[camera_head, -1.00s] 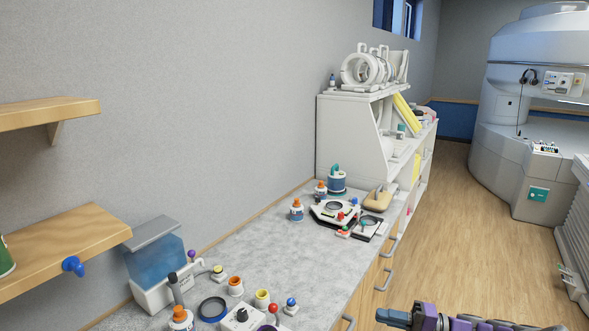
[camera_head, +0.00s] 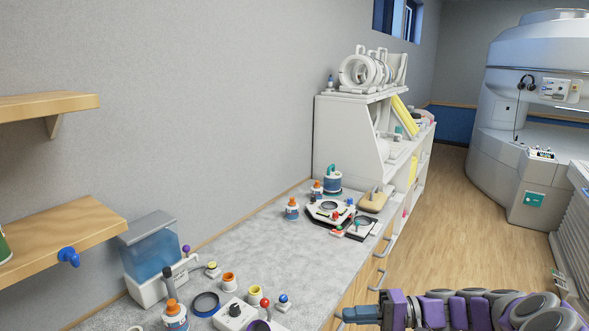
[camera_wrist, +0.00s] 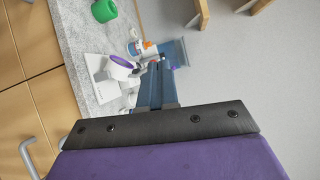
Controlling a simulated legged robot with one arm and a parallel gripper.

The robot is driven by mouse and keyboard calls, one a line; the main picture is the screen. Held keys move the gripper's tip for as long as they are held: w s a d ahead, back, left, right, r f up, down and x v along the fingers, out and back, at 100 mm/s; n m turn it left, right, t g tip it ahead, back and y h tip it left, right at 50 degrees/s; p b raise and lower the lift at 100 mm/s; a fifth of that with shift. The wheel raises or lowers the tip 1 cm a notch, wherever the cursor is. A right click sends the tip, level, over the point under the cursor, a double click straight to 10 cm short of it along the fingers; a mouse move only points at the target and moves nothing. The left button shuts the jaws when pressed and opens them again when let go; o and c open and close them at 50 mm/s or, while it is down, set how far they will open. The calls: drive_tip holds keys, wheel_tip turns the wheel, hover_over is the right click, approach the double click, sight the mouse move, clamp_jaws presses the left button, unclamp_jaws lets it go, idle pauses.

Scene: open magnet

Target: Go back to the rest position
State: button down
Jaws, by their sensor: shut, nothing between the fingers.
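My gripper (camera_head: 347,314) shows at the bottom of the head view, at the left end of my purple and grey arm. It is beside the counter's front edge and holds nothing. In the wrist view its narrow blue fingers (camera_wrist: 153,88) are together beyond a dark bar and purple housing. The task names no other object.
A grey counter (camera_head: 262,240) runs along the wall with bottles, a ring, knobs and a blue-tanked device (camera_head: 152,260). Wooden shelves (camera_head: 65,238) are at left, a white shelf unit (camera_head: 342,140) behind. Wooden floor (camera_head: 455,205) is open before a large white magnet (camera_head: 510,130).

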drive_tip(key=s+a+r+n+g+h, duration=0.25)
drive_tip(key=s+a+h, duration=0.2)
drive_tip(key=s, duration=0.55)
drive_tip(key=s+a+r+n+g+h, duration=0.1)
drive_tip(key=s+a+n+g+h, duration=0.25)
drive_tip(key=s, duration=0.55)
drive_tip(key=s+d+f+m+t+h, duration=0.1)
drive_tip(key=s+d+f+m+h, duration=0.1)
drive_tip(key=s+d+h, duration=0.2)
drive_tip(key=s+d+f+m+t+h, duration=0.1)
drive_tip(key=s+d+h, duration=0.4)
drive_tip(key=s, duration=0.5)
drive_tip(key=shift+s+f+m+t, duration=0.25)
drive_tip(key=shift+f+m+t, duration=0.15)
drive_tip(key=shift+t, duration=0.4)
drive_tip(key=shift+d, duration=0.1)
drive_tip(key=shift+d, duration=0.3)
drive_tip(key=shift+a, duration=0.2)
